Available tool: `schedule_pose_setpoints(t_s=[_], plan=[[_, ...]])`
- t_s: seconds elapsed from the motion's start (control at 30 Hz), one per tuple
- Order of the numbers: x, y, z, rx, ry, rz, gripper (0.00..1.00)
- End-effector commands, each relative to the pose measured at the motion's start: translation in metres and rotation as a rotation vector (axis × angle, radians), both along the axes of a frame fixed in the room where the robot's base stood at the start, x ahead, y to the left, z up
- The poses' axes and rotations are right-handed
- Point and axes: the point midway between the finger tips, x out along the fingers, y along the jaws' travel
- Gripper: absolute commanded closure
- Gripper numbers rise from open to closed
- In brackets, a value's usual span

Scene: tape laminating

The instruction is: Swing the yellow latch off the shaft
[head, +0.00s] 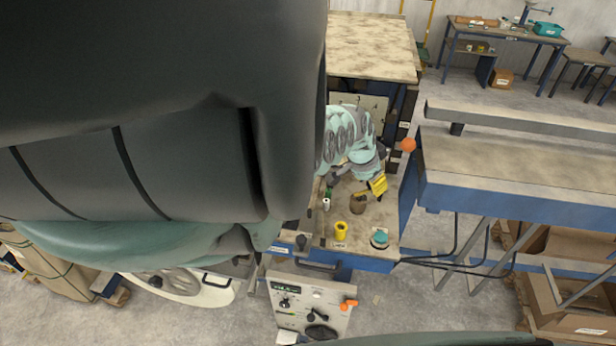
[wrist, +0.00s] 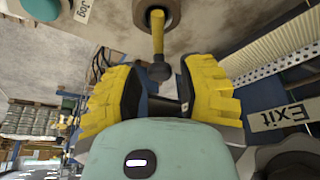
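The yellow latch (wrist: 157,45) shows in the wrist view as a short lever with a thicker end, running across the round brown shaft end (wrist: 140,13). In the head view the brown shaft (head: 357,205) stands on the machine's top panel, just left of and below my gripper (head: 378,186); the latch is too small there to make out clearly. My gripper (wrist: 157,88) has yellow ribbed fingers, spread apart with a gap between them. The latch's thick end appears at the mouth of this gap. I see no finger closed on it, and cannot tell whether either touches it.
A yellow round fitting (head: 341,231) and a teal button (head: 380,239) stand on the panel near its front edge. A white bottle-like piece (head: 326,204) is to the left. An orange ball knob (head: 408,145) stands right of my arm.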

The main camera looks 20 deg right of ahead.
Motion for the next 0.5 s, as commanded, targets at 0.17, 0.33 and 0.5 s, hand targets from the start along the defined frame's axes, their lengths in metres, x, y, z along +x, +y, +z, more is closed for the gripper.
schedule_pose_setpoints(t_s=[0.17, 0.33, 0.5], plan=[[-0.0005, -0.0005, 0.0001, 0.0, -0.001, -0.002, 0.81], [-0.0004, -0.0004, 0.0, 0.0, -0.001, -0.002, 0.98], [-0.0005, -0.0006, 0.0, 0.0, 0.0, -0.001, 1.0]])
